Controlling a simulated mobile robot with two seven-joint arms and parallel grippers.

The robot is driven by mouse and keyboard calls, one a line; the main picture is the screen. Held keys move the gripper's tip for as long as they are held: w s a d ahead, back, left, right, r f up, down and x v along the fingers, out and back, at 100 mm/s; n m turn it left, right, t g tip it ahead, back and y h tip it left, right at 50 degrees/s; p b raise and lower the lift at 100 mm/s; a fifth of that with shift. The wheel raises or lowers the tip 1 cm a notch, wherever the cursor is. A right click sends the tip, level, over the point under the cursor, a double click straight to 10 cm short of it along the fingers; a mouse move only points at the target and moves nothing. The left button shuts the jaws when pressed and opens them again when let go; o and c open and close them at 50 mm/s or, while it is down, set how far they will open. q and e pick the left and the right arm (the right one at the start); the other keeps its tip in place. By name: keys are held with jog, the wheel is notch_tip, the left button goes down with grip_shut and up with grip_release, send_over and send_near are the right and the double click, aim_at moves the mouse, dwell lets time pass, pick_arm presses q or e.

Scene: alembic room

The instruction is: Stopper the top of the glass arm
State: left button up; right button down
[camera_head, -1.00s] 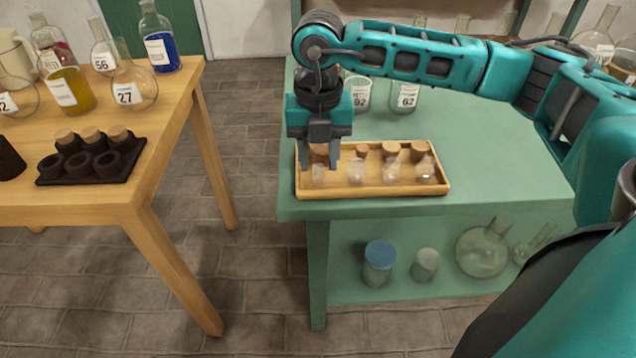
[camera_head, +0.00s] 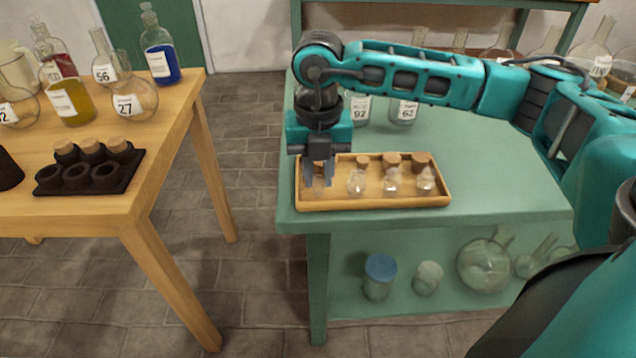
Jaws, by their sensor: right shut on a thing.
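My right gripper (camera_head: 318,183) points down at the left end of a wooden tray (camera_head: 375,204) on the green table. Its fingers are around a small clear glass stopper, shut on it, low in the tray. The fingers hide most of this stopper. Clear glass stoppers (camera_head: 357,183) stand in the tray's front row to the right. Corks (camera_head: 392,160) stand behind them. I cannot make out the glass arm in this view. My left gripper is not in view.
Beakers marked 92 (camera_head: 360,113) and 62 (camera_head: 403,112) stand behind the tray. A wooden table (camera_head: 178,122) at left holds flasks and a dark rack (camera_head: 98,183) with corks. Jars and flasks sit on the green table's lower shelf. A floor gap separates the tables.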

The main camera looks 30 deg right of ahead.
aim_at(319, 178)
jog(key=shift+r+p, duration=1.05)
jog(key=shift+r, duration=0.7)
